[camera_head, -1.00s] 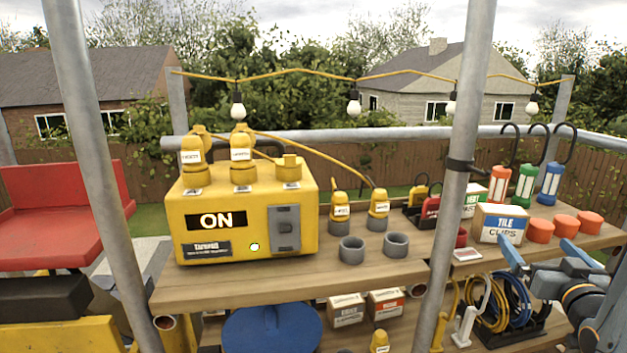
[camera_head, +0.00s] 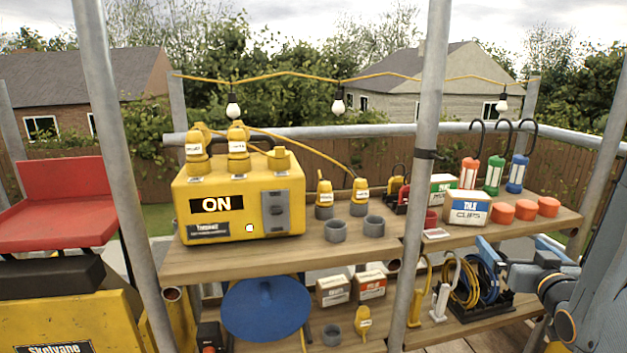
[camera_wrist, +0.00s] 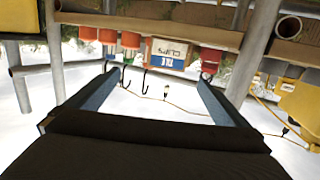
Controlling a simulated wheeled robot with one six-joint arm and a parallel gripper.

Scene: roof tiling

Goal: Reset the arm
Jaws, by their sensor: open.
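My gripper (camera_head: 487,254) is at the right of the head view, in front of the shelves, with my blue-grey arm behind it. Its two blue fingers are spread apart, and nothing is between them. In the wrist view my gripper (camera_wrist: 155,85) is open too, and the picture is upside down, with the shelf edge at the top and sky below. The fingers touch nothing that I can see.
The wooden shelf (camera_head: 330,258) holds a yellow power box (camera_head: 240,207) reading ON, grey cups, a tile clips box (camera_head: 467,208), orange pucks (camera_head: 526,210) and hooked lamps. A scaffold pole (camera_head: 424,130) stands left of my gripper. Cable coils (camera_head: 482,280) lie on the lower shelf.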

